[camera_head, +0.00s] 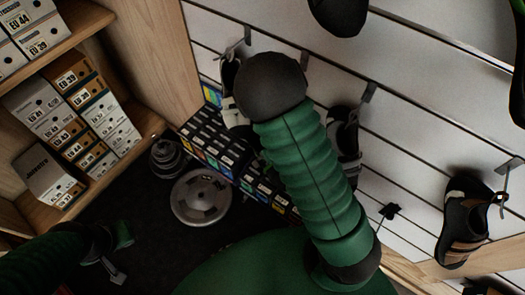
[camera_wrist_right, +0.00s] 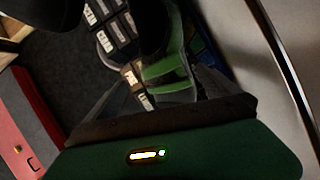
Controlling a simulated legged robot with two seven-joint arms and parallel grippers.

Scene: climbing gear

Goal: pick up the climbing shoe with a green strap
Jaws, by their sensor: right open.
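In the right wrist view, a dark climbing shoe with bright green straps (camera_wrist_right: 165,70) is in front of my right gripper (camera_wrist_right: 168,98). The gripper is open, with its grey jaws spread to either side of the shoe's near end; I cannot tell whether they touch it. In the head view my right arm hides this gripper, and I cannot make out the green strap. My left arm is at the lower left of the head view, with its gripper (camera_head: 112,270) small and dark; its jaws are unclear.
A slatted white wall carries hooks and other shoes, including a black and tan shoe (camera_head: 467,222) at right and a partly hidden shoe (camera_head: 345,140). Shoe boxes (camera_head: 75,110) fill the left shelves. Stacked boxes (camera_head: 215,140) stand below the wall beside a metal weight plate (camera_head: 201,197).

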